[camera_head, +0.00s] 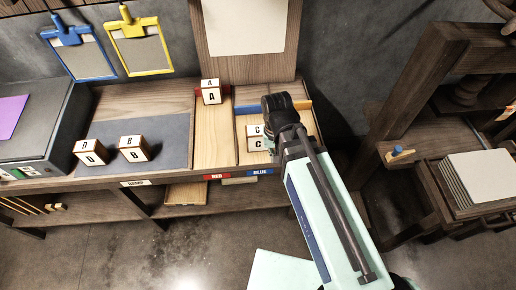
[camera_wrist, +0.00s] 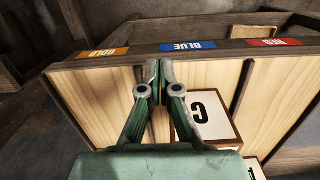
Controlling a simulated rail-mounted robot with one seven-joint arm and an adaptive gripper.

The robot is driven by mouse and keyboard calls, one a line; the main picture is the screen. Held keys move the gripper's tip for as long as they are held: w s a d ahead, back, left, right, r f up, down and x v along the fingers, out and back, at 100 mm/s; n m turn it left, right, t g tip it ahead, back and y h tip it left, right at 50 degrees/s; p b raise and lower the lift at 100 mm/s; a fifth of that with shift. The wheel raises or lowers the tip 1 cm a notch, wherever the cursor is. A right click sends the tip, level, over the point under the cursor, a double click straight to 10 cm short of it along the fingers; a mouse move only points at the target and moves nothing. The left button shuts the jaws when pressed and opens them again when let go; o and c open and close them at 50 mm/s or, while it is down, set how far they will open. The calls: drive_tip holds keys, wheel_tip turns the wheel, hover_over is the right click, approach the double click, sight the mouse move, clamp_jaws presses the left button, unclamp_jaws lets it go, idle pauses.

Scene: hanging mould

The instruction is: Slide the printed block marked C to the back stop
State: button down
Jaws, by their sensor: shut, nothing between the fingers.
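The block marked C (camera_head: 257,138), pale with dark edges, sits in the blue lane (camera_head: 247,157) near the front end in the head view. The blue back stop (camera_head: 247,108) lies farther back, with bare lane between it and the block. In the wrist view, block C (camera_wrist: 207,112) is just right of my gripper (camera_wrist: 153,70), partly covered by the right finger. My gripper is shut and empty, fingers together beside the block. I cannot tell whether they touch it. In the head view my wrist hides the fingers.
Block A (camera_head: 211,94) stands at the back of the red lane by the red stop (camera_head: 198,92). Blocks D (camera_head: 91,152) and B (camera_head: 134,148) rest on a grey mat (camera_head: 170,130). A yellow stop (camera_head: 303,105) is right of my wrist. Low dividers (camera_wrist: 243,85) separate the lanes.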

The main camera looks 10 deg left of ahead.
drive_tip(key=a+r, duration=0.5)
drive_tip(key=r, duration=0.2)
drive_tip(key=shift+t, duration=0.4)
drive_tip(key=f, duration=0.3)
drive_tip(key=f+p, duration=0.1)
drive_tip(key=f, duration=0.5)
drive_tip(key=shift+s+d+f+p, duration=0.15)
drive_tip(key=shift+s+f+p, duration=0.05)
drive_tip(key=shift+s+p, duration=0.2)
drive_tip(key=shift+w+a+p, duration=0.25)
drive_tip(key=shift+w+p, duration=0.05)
drive_tip(key=shift+w, duration=0.3)
drive_tip(key=shift+w+a+p, duration=0.25)
drive_tip(key=shift+w+p, duration=0.05)
drive_tip(key=shift+w, duration=0.25)
drive_tip(key=shift+w+a+f+n, duration=0.1)
drive_tip(key=shift+w+a+n, duration=0.15)
drive_tip(key=shift+w, duration=0.5)
drive_tip(key=w+a, duration=0.1)
drive_tip(key=w, duration=0.3)
drive_tip(key=w+a, duration=0.2)
drive_tip(key=w, duration=0.2)
drive_tip(key=w+a, duration=0.1)
drive_tip(key=w, duration=0.4)
drive_tip(key=shift+a, duration=0.25)
drive_tip(key=shift+s, duration=0.1)
drive_tip(key=shift+s+d, duration=0.1)
